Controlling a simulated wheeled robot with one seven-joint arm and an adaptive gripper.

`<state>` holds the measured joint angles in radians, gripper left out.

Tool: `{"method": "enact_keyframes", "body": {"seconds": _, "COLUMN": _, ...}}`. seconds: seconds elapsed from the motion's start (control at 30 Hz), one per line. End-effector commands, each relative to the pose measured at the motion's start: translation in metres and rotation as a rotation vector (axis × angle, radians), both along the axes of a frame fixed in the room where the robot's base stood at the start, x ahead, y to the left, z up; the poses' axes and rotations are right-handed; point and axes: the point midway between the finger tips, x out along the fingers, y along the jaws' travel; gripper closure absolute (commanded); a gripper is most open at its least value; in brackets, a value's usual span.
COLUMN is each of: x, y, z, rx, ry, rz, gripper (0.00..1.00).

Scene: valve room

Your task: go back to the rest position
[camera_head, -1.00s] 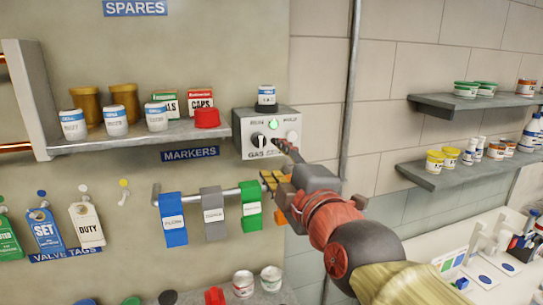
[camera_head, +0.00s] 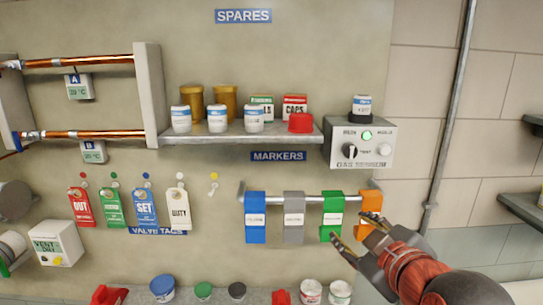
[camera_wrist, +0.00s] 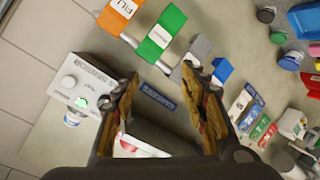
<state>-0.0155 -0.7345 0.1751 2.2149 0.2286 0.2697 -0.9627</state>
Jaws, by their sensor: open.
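My gripper (camera_head: 351,229) is open and empty, in front of the wall at the right end of the marker rail. Its fingers overlap the lower parts of the green marker (camera_head: 333,205) and the orange marker (camera_head: 371,199) in the head view. I cannot tell how far off the wall it is. In the wrist view the two yellow-padded fingers (camera_wrist: 160,76) stand wide apart, with the shelf (camera_wrist: 160,138) and the MARKERS label between them and nothing held.
A grey gauge box (camera_head: 358,146) with a green light and a knob hangs above right. The spares shelf (camera_head: 240,138) carries several jars and a red cap. Valve tags (camera_head: 145,207) hang at left. Tubs (camera_head: 311,291) stand on the ledge below. A pipe (camera_head: 450,120) runs up the right wall.

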Motion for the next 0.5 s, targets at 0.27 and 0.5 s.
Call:
{"method": "enact_keyframes", "body": {"seconds": 0.27, "x": -0.076, "y": -0.001, "z": -0.133, "rx": 0.42, "ry": 0.451, "rz": -0.263, "gripper": 0.56}}
{"method": "enact_keyframes", "body": {"seconds": 0.5, "x": -0.156, "y": -0.018, "z": -0.218, "rx": 0.552, "ry": 0.716, "rz": -0.547, "gripper": 0.56}}
